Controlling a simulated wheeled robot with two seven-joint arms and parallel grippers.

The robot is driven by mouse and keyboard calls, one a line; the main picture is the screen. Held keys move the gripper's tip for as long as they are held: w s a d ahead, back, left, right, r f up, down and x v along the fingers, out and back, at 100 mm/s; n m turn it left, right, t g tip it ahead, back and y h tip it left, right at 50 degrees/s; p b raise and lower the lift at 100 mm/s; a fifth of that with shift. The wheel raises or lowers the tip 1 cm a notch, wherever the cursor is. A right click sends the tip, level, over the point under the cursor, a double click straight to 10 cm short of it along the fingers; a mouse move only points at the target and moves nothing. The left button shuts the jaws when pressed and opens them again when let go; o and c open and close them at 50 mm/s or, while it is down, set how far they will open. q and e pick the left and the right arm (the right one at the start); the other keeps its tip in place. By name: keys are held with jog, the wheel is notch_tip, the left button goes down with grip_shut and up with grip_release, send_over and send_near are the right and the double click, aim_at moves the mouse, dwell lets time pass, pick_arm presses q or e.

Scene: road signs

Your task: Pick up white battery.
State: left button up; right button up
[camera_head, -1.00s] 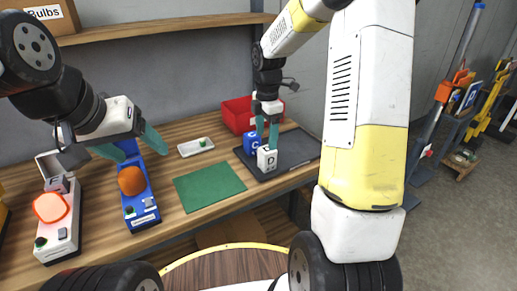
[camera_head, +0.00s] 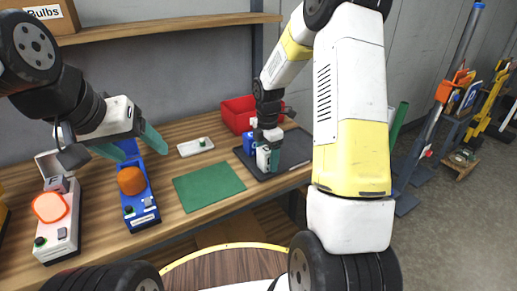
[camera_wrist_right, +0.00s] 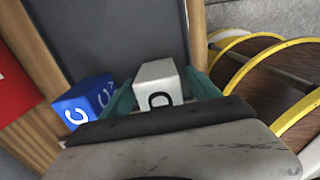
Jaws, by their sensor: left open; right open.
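The white battery (camera_head: 263,157), a block marked with a dark letter, stands on the dark tray (camera_head: 297,151) at the right end of the workbench. In the right wrist view the white battery (camera_wrist_right: 158,84) is between the two teal fingers of my right gripper (camera_wrist_right: 162,92). My right gripper (camera_head: 270,150) is open and lowered around it. Whether the fingers touch it I cannot tell. A blue battery (camera_head: 249,143) stands just left of it and also shows in the right wrist view (camera_wrist_right: 82,103). My left gripper (camera_head: 130,145) is open and empty above the left bench.
A red bin (camera_head: 238,112) stands behind the batteries. A green mat (camera_head: 208,187) and a small white holder (camera_head: 196,146) lie left of the tray. A blue device (camera_head: 141,207) and a white device (camera_head: 60,234) with orange lamps stand at the left.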

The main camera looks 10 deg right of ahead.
aim_at(266, 149)
grip_shut()
jog(key=shift+r, duration=0.1)
jog(key=shift+r, duration=0.4)
jog(key=r, duration=0.2)
jog(key=shift+s+a+r, duration=0.2)
jog(key=shift+a+r, duration=0.05)
jog(key=shift+r, duration=0.15)
jog(key=s+a+r, duration=0.1)
jog(key=s+a, duration=0.9)
jog(key=s, duration=0.1)
jog(key=shift+a+r, duration=0.15)
jog(key=shift+a, duration=0.2)
jog(key=shift+r, duration=0.25)
